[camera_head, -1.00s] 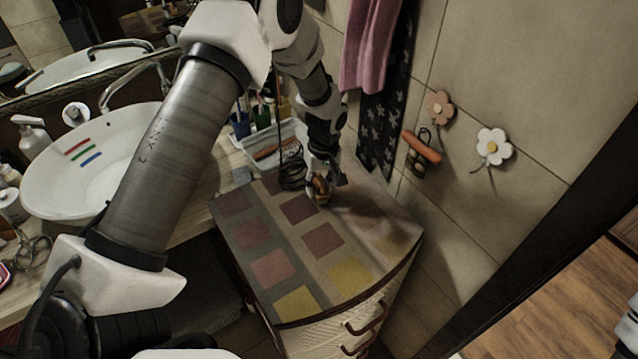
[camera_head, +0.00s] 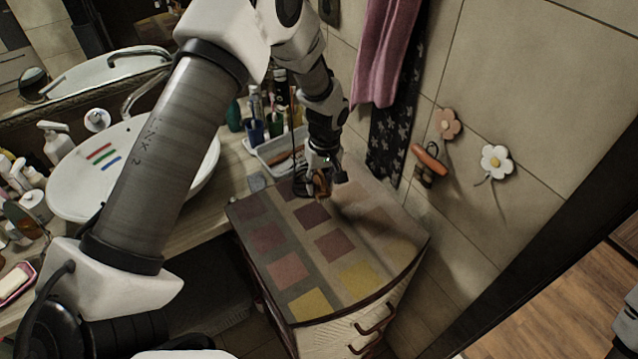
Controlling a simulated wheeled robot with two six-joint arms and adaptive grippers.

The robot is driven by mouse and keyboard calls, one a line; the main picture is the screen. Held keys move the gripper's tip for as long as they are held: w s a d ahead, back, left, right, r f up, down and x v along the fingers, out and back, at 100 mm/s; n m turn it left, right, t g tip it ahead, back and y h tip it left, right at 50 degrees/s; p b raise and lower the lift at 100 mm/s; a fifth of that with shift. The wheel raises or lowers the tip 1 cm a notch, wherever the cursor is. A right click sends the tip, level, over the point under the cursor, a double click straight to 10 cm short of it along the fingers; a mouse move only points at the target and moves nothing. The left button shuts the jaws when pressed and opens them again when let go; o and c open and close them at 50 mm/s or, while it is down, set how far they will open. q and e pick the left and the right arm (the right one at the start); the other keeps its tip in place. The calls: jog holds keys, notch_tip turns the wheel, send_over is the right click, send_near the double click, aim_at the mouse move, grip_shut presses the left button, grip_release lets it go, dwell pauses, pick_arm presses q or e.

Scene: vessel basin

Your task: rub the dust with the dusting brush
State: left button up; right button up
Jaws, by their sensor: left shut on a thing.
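My left gripper (camera_head: 322,178) reaches down to the back of the patterned cabinet top (camera_head: 290,240). It is shut on a small brown wooden thing (camera_head: 321,188), which seems to be the dusting brush. The fingers hide most of it, so its bristles and whether they touch the top cannot be told. A brownish smudge like dust (camera_head: 375,212) lies on the cabinet top just right of the gripper, partly in shadow. My right gripper does not show.
A grey tray (camera_head: 272,152) with cups and bottles stands behind the cabinet top. A white basin (camera_head: 75,185) is at left. A pink towel (camera_head: 378,60), an orange-handled item (camera_head: 430,160) and flower hooks (camera_head: 495,160) hang on the wall at right. The front of the top is clear.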

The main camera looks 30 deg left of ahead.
pick_arm(q)
jog(key=shift+r+p, duration=0.45)
jog(key=shift+r, duration=0.45)
